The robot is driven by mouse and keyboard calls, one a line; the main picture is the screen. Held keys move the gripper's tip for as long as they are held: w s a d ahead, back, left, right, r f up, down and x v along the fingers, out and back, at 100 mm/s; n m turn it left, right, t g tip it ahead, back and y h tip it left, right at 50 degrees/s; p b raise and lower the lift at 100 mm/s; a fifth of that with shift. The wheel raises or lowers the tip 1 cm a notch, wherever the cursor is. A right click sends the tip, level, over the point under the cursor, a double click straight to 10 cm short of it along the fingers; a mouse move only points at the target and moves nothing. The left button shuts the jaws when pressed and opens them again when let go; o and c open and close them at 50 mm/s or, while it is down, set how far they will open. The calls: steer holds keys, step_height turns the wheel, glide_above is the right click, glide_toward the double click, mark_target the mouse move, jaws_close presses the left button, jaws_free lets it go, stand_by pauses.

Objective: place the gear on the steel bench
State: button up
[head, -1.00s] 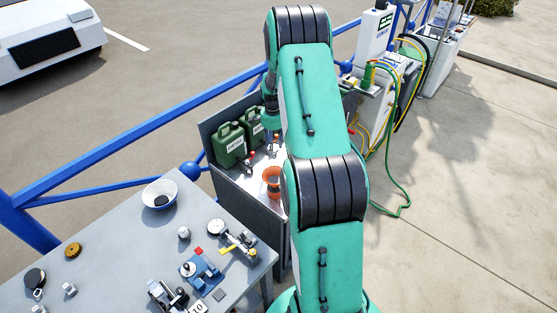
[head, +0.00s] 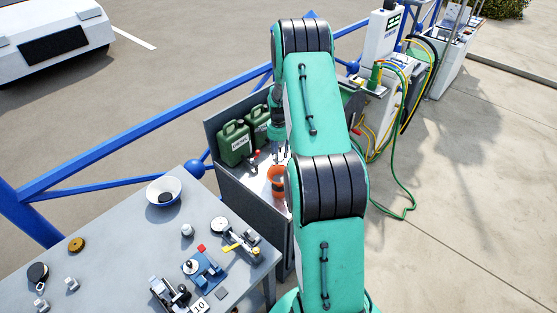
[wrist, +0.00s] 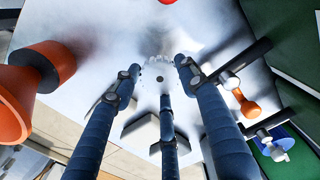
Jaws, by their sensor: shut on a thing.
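A pale silvery gear (wrist: 158,68) with a dark centre hole shows in the wrist view, between the tips of my gripper's dark blue fingers. My gripper (wrist: 160,82) is shut on it, over a bright, shiny metal top. I cannot tell whether the gear touches that top. In the head view my gripper (head: 279,152) is small and partly hidden by my arm; the gear cannot be made out there. The steel bench (head: 262,178) has a bright top and dark grey side panels. Its right part is hidden behind my arm.
On the bench, green jerry cans (head: 235,143) stand at the back left and an orange funnel-like piece (head: 277,176) stands close to my gripper. A grey table (head: 118,222) at the left bears a white bowl (head: 156,186), a brass-coloured toothed disc (head: 77,244) and small tools.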

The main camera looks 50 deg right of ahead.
steer(key=shift+f, duration=1.35)
steer(key=shift+f, duration=0.15)
steer(key=o, duration=1.3)
step_height(320, 180, up, 12)
steer(key=shift+r+p, duration=0.1)
steer(key=shift+p, duration=0.8)
